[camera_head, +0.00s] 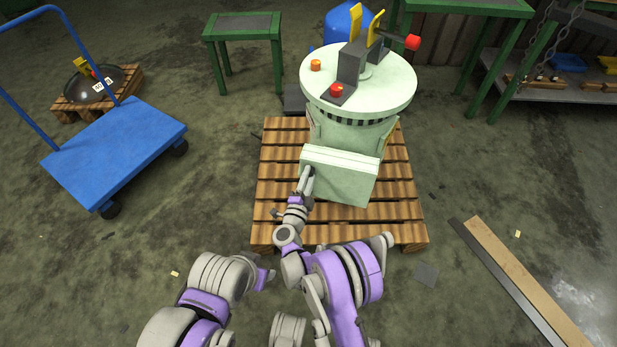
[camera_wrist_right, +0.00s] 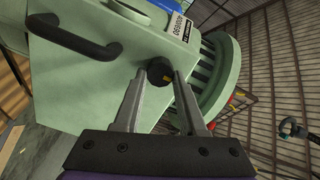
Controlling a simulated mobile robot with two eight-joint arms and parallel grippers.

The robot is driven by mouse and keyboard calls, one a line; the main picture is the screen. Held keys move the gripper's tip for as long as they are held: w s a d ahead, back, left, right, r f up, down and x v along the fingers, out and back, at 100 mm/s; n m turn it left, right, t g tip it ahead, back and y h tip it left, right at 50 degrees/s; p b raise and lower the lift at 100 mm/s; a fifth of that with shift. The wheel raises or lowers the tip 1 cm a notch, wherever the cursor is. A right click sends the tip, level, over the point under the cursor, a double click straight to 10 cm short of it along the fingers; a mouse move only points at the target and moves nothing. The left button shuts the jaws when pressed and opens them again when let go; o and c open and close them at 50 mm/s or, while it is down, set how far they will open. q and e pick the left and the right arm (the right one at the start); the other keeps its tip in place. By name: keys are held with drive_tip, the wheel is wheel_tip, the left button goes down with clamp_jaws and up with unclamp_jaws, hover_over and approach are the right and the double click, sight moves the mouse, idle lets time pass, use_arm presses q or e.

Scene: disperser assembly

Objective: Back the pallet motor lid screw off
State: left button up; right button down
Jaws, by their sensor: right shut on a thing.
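The pallet motor, a pale green machine (camera_head: 355,135) with a round top, stands upright on a wooden pallet (camera_head: 275,160). A pale green box with a lid (camera_head: 340,178) is on its near side. My right gripper (camera_head: 307,174) is at the box's left side. In the wrist view its two fingers (camera_wrist_right: 161,80) are shut on the screw. My left gripper is not in view; only part of its arm shows.
A green table (camera_head: 243,27) stands behind. A long plank (camera_head: 525,280) lies on the floor at right. The floor left of the pallet is mostly clear.

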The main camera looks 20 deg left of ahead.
idle(0.4)
drive_tip(key=shift+c, duration=2.3)
unclamp_jaws()
drive_tip(key=s+p, duration=0.1)
drive_tip(key=s, duration=0.9)
drive_tip(key=shift+s+p, duration=0.35)
drive_tip(key=shift+s, duration=0.05)
drive_tip(key=shift+d, duration=0.1)
